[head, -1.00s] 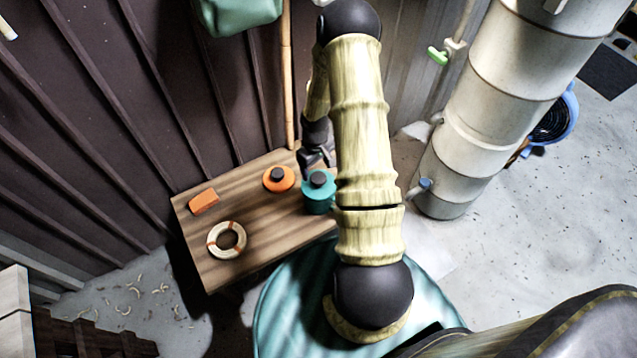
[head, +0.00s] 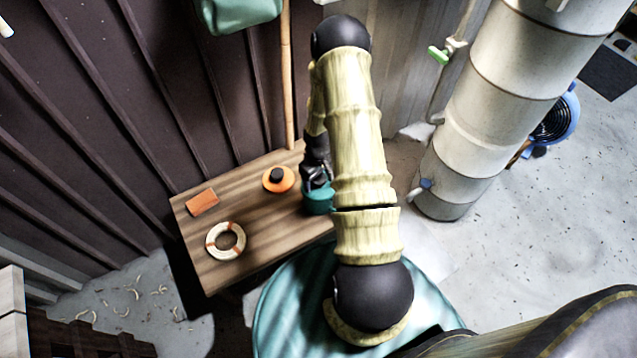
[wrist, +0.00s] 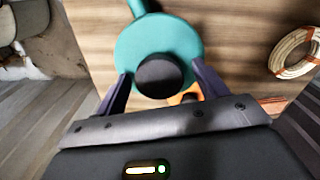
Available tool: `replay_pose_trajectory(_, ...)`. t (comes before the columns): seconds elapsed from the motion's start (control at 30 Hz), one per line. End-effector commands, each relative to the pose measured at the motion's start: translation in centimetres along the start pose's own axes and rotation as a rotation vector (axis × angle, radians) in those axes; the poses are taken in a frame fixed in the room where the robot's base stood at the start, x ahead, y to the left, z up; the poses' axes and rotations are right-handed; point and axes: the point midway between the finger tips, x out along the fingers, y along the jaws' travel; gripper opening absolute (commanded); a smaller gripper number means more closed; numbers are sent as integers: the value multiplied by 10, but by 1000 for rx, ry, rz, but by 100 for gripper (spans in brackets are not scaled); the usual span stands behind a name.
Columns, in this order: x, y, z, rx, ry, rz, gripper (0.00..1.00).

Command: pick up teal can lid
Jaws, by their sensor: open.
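The teal can lid (wrist: 182,34) shows in the wrist view as a round teal disc with a dark knob (wrist: 160,76) at its middle. In the head view the teal can (head: 318,204) stands at the right end of the wooden table, and my gripper hides most of its top. My gripper (wrist: 160,82) is open, with one finger on each side of the dark knob. Whether the fingers touch the knob or lid cannot be told. In the head view my gripper (head: 317,184) is right over the can.
An orange lid with a dark knob (head: 278,179), an orange block (head: 202,202) and a bound cream ring (head: 226,240) lie on the wooden table (head: 265,250). The dark ribbed wall (head: 130,120) is close behind. A tall pale cylinder (head: 490,110) stands to the right.

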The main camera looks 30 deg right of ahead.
Motion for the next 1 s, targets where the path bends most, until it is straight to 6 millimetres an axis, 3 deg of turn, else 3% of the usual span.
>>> replay_pose_trajectory(0.1,0,0,0,0,0,0,68)
replay_pose_trajectory(0.3,0,0,0,0,0,0,28)
replay_pose_trajectory(0.4,0,0,0,0,0,0,19)
replay_pose_trajectory(0.73,-11,0,0,0,1,1,19)
replay_pose_trajectory(1.0,-60,1,-1,1,4,2,19)
